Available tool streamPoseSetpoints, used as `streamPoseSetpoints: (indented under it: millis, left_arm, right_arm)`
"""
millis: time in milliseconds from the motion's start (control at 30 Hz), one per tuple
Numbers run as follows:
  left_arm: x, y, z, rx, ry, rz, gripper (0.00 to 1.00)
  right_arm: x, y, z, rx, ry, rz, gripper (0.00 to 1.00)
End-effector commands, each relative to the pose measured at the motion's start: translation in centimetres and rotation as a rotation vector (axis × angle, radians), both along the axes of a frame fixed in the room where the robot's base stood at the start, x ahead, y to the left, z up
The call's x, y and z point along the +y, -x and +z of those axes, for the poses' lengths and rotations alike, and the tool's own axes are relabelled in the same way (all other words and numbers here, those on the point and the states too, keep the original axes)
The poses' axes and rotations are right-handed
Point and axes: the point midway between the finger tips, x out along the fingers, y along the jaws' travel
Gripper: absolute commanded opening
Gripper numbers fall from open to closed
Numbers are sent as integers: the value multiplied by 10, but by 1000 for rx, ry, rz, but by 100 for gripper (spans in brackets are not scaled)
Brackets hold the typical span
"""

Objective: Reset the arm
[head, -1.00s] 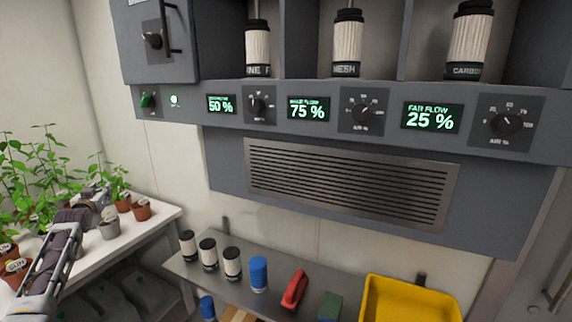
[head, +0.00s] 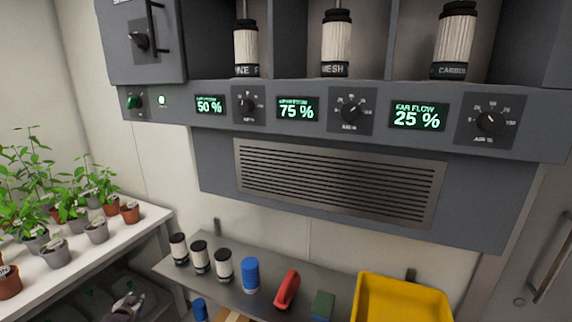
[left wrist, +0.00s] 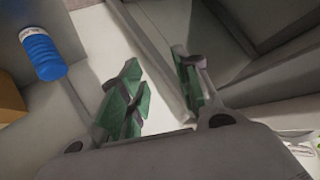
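My left gripper (head: 125,308) is low at the bottom left of the head view, beside the front of the white plant table, with only part of it showing. In the left wrist view the left gripper (left wrist: 156,62) has its two green-padded fingers apart with nothing between them. My right gripper is in neither view.
Potted plants stand on the white table (head: 125,232) at left. A grey shelf (head: 225,292) holds dark-lidded white canisters (head: 200,257), a blue cylinder (head: 251,275), a red-handled item (head: 287,289) and a yellow bin (head: 400,300). The control panel (head: 374,118) is above.

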Motion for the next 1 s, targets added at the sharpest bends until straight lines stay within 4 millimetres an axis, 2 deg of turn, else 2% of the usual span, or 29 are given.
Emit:
streamPoseSetpoints:
  millis: [33,100,267,500,667,800,1000]
  left_arm:
    - [-9,13,-22,34,3,-7,32]
    - [-20,29,-49,74,5,-18,32]
    - [-46,68,-105,164,14,-42,32]
    - [-87,136,-183,293,40,-75,32]
    - [-117,186,-228,372,66,-93,32]
    - [-144,234,-264,440,91,-108,32]
    - [-184,304,-308,532,131,-130,32]
  right_arm:
    - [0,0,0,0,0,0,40]
    - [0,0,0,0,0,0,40]
    - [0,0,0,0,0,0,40]
    - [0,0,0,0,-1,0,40]
    - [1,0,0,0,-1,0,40]
    - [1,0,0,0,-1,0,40]
    - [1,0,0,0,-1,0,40]
